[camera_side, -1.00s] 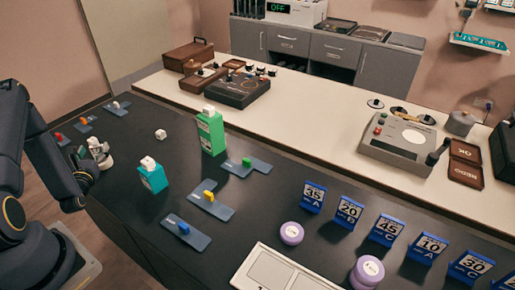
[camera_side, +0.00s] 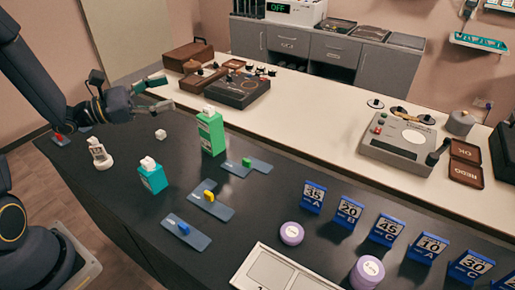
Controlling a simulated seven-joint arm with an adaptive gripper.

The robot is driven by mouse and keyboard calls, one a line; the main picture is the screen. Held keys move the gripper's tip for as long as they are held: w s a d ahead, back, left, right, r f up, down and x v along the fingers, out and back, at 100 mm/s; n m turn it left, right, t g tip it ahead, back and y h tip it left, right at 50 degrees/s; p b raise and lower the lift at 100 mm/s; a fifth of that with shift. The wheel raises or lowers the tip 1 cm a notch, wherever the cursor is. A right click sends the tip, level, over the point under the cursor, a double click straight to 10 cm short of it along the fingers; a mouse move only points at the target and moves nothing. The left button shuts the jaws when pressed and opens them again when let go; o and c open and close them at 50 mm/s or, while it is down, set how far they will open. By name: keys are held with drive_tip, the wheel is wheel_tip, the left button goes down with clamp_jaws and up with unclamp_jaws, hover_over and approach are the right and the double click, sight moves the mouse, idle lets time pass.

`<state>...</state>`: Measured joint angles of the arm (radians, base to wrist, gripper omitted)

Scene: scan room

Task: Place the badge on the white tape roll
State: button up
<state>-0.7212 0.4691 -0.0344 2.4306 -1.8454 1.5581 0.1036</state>
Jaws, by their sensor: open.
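A small pale badge with dark marks (camera_side: 96,146) sits upright, slightly tilted, on the white tape roll (camera_side: 104,164) near the left edge of the dark table. It appears to rest on the roll's top; its exact contact is too small to tell. My gripper (camera_side: 163,93) is open and empty, up and to the right of the badge in the picture, clear of it. Its fingers point right, above the far side of the dark table.
Purple rolls (camera_side: 292,233) and numbered blue signs (camera_side: 313,198) are further right.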

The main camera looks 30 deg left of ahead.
drive_tip(key=s+d+m+g, duration=1.4)
drive_tip(key=s+m, duration=0.1)
drive_tip(key=s+a+r+m+t+y, duration=0.3)
drive_tip(key=a+m+t+y, duration=0.1)
drive_tip(key=a+m+y, duration=0.5)
drive_tip(key=shift+s+a+m+y, duration=0.2)
drive_tip(key=shift+m+y, duration=0.4)
drive_tip(key=shift+y, duration=0.3)
